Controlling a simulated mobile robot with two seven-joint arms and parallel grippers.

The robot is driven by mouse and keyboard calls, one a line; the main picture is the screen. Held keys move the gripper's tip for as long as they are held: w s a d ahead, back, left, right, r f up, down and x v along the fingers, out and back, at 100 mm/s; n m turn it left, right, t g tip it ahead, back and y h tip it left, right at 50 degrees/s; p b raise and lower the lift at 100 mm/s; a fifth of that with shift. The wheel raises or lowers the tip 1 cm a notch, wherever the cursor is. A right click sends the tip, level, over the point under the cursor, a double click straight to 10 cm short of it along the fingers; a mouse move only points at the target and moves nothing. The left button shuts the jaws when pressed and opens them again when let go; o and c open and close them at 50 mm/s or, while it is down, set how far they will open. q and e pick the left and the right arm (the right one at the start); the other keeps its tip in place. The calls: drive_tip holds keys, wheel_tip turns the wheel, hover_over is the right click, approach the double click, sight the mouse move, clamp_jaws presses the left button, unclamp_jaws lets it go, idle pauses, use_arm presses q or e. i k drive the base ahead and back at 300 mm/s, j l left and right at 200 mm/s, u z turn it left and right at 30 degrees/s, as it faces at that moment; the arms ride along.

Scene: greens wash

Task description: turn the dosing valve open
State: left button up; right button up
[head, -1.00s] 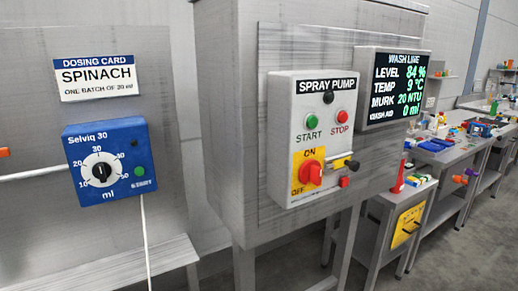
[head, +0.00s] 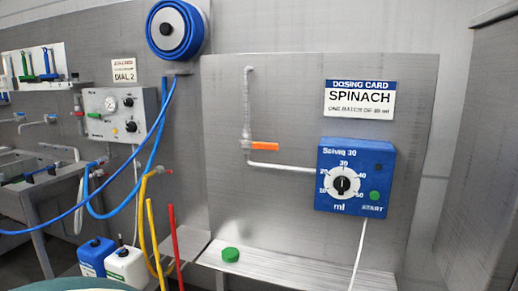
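The dosing valve's orange lever (head: 264,146) points level to the right from a white pipe (head: 247,105) on the grey wall panel. It lies across the vertical run of the pipe. Just below the lever, the pipe bends right and runs to the blue dosing unit (head: 330,200). The unit has a white dial with a black knob (head: 342,184) and a green START button (head: 375,196). A dosing card (head: 360,98) reading SPINACH hangs above it. Neither of my grippers shows in the head view.
A steel ledge (head: 300,272) below the panel carries a green round object (head: 230,254). Left of it stand a yellow handle (head: 154,240), a red handle (head: 174,240) and two canisters (head: 125,262). A blue hose reel (head: 174,26) hangs above. The space before the valve looks clear.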

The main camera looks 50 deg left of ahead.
sight(242, 144)
drive_tip(key=u, duration=1.4)
